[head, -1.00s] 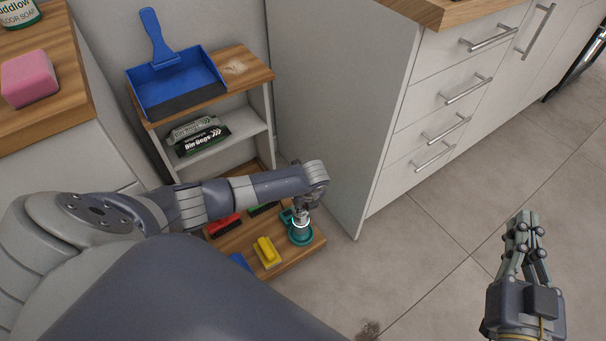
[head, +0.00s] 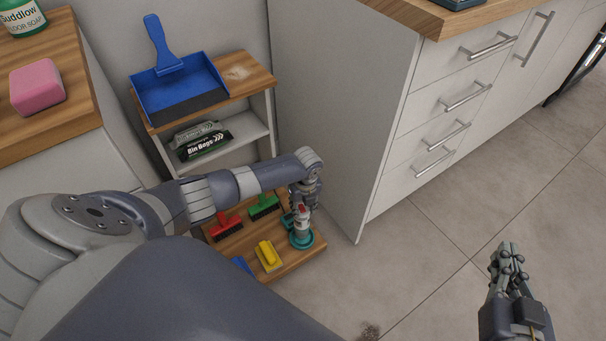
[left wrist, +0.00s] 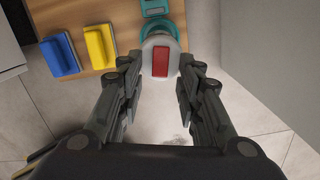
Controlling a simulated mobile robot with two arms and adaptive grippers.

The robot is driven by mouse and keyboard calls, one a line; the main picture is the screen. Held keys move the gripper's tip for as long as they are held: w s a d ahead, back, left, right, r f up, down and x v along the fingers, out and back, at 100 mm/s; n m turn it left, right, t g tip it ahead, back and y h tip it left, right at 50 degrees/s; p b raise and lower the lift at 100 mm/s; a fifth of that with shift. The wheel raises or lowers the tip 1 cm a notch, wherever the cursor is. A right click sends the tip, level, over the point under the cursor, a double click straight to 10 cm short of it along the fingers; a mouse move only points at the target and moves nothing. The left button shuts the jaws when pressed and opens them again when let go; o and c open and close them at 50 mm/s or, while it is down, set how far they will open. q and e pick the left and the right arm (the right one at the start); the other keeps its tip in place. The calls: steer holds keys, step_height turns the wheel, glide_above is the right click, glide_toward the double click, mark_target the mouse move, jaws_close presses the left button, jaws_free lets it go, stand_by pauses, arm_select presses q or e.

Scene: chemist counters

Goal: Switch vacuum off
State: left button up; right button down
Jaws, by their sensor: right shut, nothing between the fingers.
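The vacuum (head: 302,226) is a small handheld unit with a white body, a teal base and a red part on top. It stands upright at the right end of a low wooden shelf. My left gripper (head: 303,197) is just above it, pointing down. In the left wrist view the vacuum's white top (left wrist: 146,44) with a red rectangular switch (left wrist: 160,62) lies beyond and between the spread fingers of my left gripper (left wrist: 162,82). They are open and hold nothing. Whether they touch it is unclear. My right gripper (head: 508,256) is shut and empty over the floor at the right.
Red (head: 226,225), green (head: 264,207) and yellow (head: 268,255) brushes and a blue item (head: 242,264) share the low shelf (head: 285,267). A blue dustpan (head: 178,90) and bin bags (head: 205,146) are above. A drawer cabinet (head: 345,115) stands close right.

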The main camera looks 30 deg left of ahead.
stand_by(0.6)
arm_select(q)
steer(key=shift+s+d+f+t+y, duration=0.2)
steer(key=shift+t+y, duration=0.2)
steer(key=shift+y, duration=0.2)
steer(key=shift+d+f+t+y+b, duration=0.1)
steer(key=shift+f+t+y+b, duration=0.15)
steer(key=shift+y+b, duration=0.5)
steer(key=shift+s+d+f+t+b, duration=0.1)
steer(key=shift+t+b, duration=0.35)
steer(key=shift+b, duration=0.7)
steer(key=p+v, duration=0.7)
steer(key=v, duration=0.5)
steer(key=s+f+n+h+p, duration=0.1)
steer(key=s+f+n+p, duration=0.2)
steer(key=s+n+p, duration=0.3)
steer(key=s+d+f+n+h+p, duration=0.1)
steer(key=s+f+n+p, duration=0.2)
steer(key=s, duration=0.9)
steer(key=s+f+n+g+h+p, duration=0.1)
steer(key=s+f+n+p, duration=0.2)
steer(key=s+n+p, duration=0.6)
steer(key=shift+s+d+f+n+p, duration=0.2)
steer(key=shift+d+f+n+p, duration=0.15)
steer(key=shift+p, duration=1.05)
